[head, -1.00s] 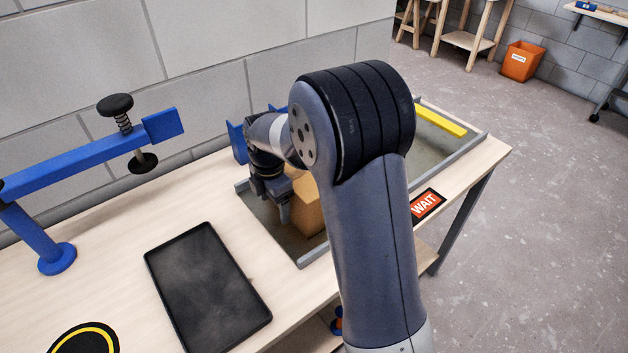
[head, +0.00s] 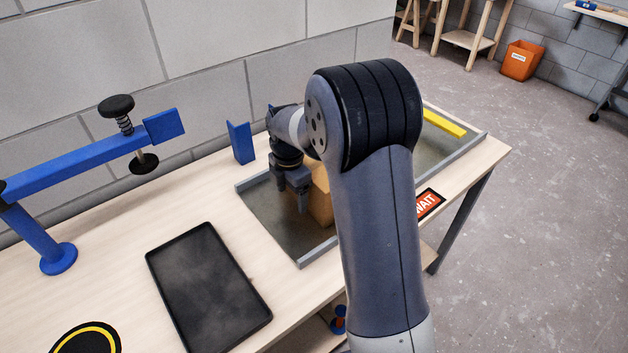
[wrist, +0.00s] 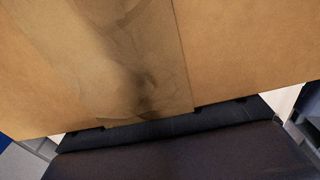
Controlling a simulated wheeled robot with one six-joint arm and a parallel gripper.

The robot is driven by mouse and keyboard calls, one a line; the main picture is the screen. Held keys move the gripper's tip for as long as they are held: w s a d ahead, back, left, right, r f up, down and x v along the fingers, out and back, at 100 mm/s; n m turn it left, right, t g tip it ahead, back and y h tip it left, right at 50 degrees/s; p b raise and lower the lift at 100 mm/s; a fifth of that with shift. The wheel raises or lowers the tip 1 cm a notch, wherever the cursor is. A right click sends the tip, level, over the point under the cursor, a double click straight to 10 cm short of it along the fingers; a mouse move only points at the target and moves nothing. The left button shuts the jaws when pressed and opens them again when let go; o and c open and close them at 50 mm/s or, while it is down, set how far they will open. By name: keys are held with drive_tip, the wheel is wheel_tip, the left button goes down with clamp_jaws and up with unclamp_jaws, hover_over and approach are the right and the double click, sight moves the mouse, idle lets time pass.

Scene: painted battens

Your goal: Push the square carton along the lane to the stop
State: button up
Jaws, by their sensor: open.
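The square carton (head: 320,200) is brown cardboard and stands in the grey-edged lane (head: 268,222), partly hidden behind my arm in the head view. In the wrist view the carton (wrist: 230,50) fills the upper part, with a tape strip down its face. My gripper (head: 295,198) is open, low in the lane, just left of the carton and close against it; I cannot tell whether it touches. The yellow bar (head: 444,123), perhaps the stop, lies across the far right part of the lane. The lane between carton and bar is mostly hidden by my arm.
A black tray (head: 208,287) lies left of the lane. A blue clamp stand (head: 75,165) rises at the left, and a blue angle bracket (head: 240,142) stands behind the lane. A WAIT sign (head: 428,204) lies at the table's right edge.

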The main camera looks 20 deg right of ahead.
drive_tip(key=shift+w+d+p, duration=0.45)
drive_tip(key=shift+w+d, duration=0.5)
drive_tip(key=shift+d, duration=1.35)
drive_tip(key=shift+w+d+p, duration=0.5)
drive_tip(key=shift+w+d, duration=0.45)
drive_tip(key=shift+d, duration=1.3)
drive_tip(key=shift+w+d+p, duration=0.45)
drive_tip(key=shift+w+d, duration=0.5)
drive_tip(key=shift+d, duration=1.35)
drive_tip(key=shift+w+d+p, duration=0.9)
drive_tip(key=shift+w+d, duration=0.25)
drive_tip(key=shift+d, duration=1.6)
drive_tip(key=shift+w+d+p, duration=0.9)
drive_tip(key=shift+w+d, duration=0.25)
drive_tip(key=shift+d, duration=1.55)
drive_tip(key=shift+w+d+p, duration=0.9)
drive_tip(key=shift+w+d, duration=0.25)
drive_tip(key=shift+d, duration=1.6)
drive_tip(key=shift+a, duration=0.1)
drive_tip(key=shift+s+a+b, duration=0.4)
drive_tip(key=shift+a, duration=0.4)
wheel_tip(320, 180, up, 14)
drive_tip(key=p, duration=0.6)
